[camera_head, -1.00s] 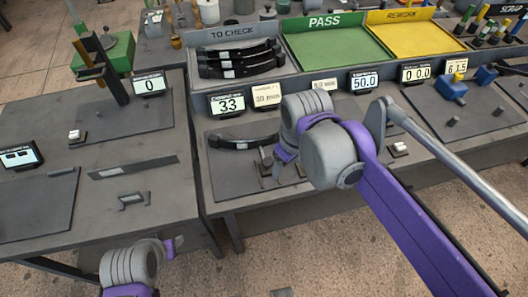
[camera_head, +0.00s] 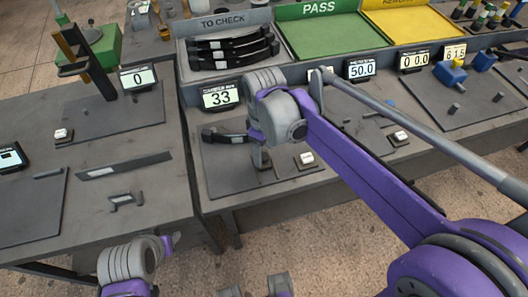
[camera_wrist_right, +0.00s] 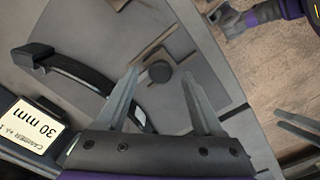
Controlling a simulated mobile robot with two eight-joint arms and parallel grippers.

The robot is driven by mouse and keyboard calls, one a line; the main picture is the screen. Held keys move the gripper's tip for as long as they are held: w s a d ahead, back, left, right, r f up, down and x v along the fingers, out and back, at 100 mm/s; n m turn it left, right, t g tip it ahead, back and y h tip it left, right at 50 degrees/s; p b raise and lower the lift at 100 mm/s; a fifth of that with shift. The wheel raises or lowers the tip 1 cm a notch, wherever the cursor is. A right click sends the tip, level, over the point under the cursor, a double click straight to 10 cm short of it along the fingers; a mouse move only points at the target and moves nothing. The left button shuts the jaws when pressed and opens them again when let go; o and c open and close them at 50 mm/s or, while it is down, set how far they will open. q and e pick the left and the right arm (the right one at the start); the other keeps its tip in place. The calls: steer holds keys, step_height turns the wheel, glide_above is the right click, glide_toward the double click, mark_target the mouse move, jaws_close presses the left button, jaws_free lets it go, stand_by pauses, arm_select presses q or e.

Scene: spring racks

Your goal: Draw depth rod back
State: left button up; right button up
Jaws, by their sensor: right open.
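In the right wrist view my right gripper (camera_wrist_right: 160,90) is open, its two fingers apart on either side of a dark round knob (camera_wrist_right: 160,70) and a thin bar beside it. I cannot tell which of these is the depth rod, or whether the fingers touch anything. A dark leaf spring (camera_wrist_right: 65,68) curves to the left of the fingers; it also shows in the head view (camera_head: 224,136). In the head view my right arm hides most of its gripper. My left arm is at the lower left; its gripper (camera_head: 166,243) is too unclear to judge.
The TO CHECK tray (camera_head: 225,22) holds several springs. Beyond are the green PASS tray (camera_head: 335,38) and a yellow tray (camera_head: 420,25). A white-topped block (camera_head: 305,160) sits right of the gripper. The left bench has free room.

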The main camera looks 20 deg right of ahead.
steer(key=shift+f, duration=0.65)
jaws_close()
stand_by(1.0)
